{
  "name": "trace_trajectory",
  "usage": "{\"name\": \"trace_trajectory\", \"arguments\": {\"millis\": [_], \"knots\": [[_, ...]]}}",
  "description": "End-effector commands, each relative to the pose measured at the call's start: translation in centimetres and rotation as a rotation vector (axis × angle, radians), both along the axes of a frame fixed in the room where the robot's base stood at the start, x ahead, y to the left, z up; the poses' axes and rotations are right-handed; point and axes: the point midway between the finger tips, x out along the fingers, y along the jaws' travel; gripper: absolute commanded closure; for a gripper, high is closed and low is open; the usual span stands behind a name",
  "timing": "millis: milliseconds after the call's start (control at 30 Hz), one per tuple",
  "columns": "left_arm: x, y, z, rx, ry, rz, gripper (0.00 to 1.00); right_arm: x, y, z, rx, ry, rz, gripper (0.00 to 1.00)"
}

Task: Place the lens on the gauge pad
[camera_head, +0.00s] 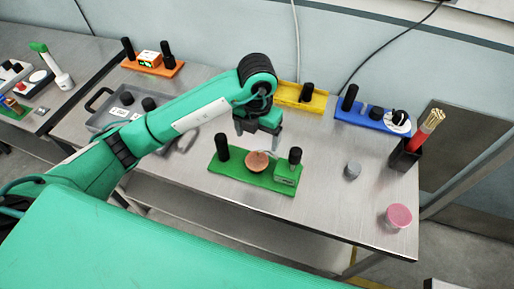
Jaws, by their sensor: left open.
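My left gripper (257,136) is open, pointing down above the back edge of a green module (235,180). A round copper-brown disc (257,161) sits in the middle of this module, just below and apart from the fingers. The module also has two black posts and a small green block (287,174). I cannot tell surely which piece is the lens or the gauge pad. A pink round piece (398,216) and a small grey cylinder (352,169) stand on the table to the right. My right gripper is out of view.
Yellow (290,95), blue (362,118) and orange (145,66) modules stand along the back. A black holder (404,156) with red-handled sticks is at the right edge. A grey tray (100,122) lies partly behind my left arm. The front right table is mostly clear.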

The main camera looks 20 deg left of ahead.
Motion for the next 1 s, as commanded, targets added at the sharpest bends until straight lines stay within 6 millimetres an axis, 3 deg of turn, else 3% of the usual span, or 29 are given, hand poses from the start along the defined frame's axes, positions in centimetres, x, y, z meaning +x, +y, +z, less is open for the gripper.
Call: {"name": "trace_trajectory", "arguments": {"millis": [300, 867, 1000], "knots": [[0.0, 0.0, 2.4, 0.001, 0.000, 0.000, 0.16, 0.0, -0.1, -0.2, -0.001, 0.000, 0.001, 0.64], [0.0, 0.0, 2.6, 0.000, 0.001, 0.000, 0.16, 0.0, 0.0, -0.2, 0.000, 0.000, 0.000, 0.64], [-0.5, -1.1, 2.2, -0.055, 0.013, -0.023, 0.16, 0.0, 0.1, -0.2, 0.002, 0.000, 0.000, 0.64]]}}
